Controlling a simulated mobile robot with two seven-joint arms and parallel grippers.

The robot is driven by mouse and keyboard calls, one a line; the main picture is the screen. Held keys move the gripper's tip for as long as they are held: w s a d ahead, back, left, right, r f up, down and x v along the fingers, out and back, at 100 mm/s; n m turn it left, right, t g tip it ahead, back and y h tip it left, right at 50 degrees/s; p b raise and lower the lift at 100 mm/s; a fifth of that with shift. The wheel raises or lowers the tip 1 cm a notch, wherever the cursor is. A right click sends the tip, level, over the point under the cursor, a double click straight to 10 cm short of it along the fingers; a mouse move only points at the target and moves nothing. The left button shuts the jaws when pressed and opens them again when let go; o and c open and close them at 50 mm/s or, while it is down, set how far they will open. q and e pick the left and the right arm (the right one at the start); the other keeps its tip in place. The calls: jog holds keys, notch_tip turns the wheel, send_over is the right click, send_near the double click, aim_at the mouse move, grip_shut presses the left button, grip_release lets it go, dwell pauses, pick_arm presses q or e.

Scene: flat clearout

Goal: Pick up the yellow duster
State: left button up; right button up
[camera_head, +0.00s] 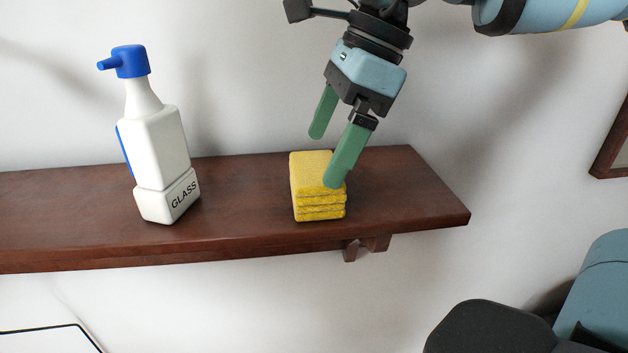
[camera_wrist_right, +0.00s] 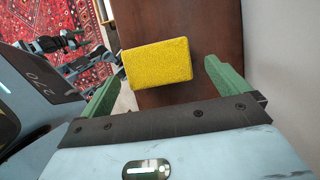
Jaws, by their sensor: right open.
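The yellow duster (camera_head: 309,178) is a folded, layered block lying on a dark brown wooden shelf (camera_head: 243,225), near its right end. My right gripper (camera_head: 331,160) is open just above it, with green fingers spread and nothing between them. In the head view one finger overlaps the duster's right side; I cannot tell whether it touches. In the right wrist view the duster (camera_wrist_right: 157,64) lies ahead of the fingertips (camera_wrist_right: 160,76), roughly between them.
A white spray bottle (camera_head: 155,150) with a blue head and a GLASS label stands on the shelf to the left. The wall is close behind. The shelf between bottle and duster is clear. A red patterned rug (camera_wrist_right: 60,35) lies below.

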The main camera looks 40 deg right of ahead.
aim_at(313, 167)
jog(key=shift+a+f, duration=0.1)
jog(key=shift+f, duration=0.15)
jog(key=shift+x, duration=2.3)
jog(key=shift+s, duration=0.15)
jog(key=c, duration=0.8)
pick_arm(q)
jog(key=shift+w+r, duration=0.35)
pick_arm(e)
jog(key=shift+r, duration=0.2)
jog(key=shift+r, duration=0.65)
jog(key=shift+s+r, duration=0.2)
jog(key=shift+r, duration=0.8)
pick_arm(q)
jog(key=shift+s+f+b, duration=0.2)
jog(key=shift+f+b, duration=0.3)
jog(key=shift+f, duration=0.2)
pick_arm(e)
jog(key=s, duration=1)
jog(key=s+r, duration=0.1)
jog(key=s, duration=0.4)
jog(key=shift+s+r, duration=0.15)
jog(key=shift+s, duration=0.2)
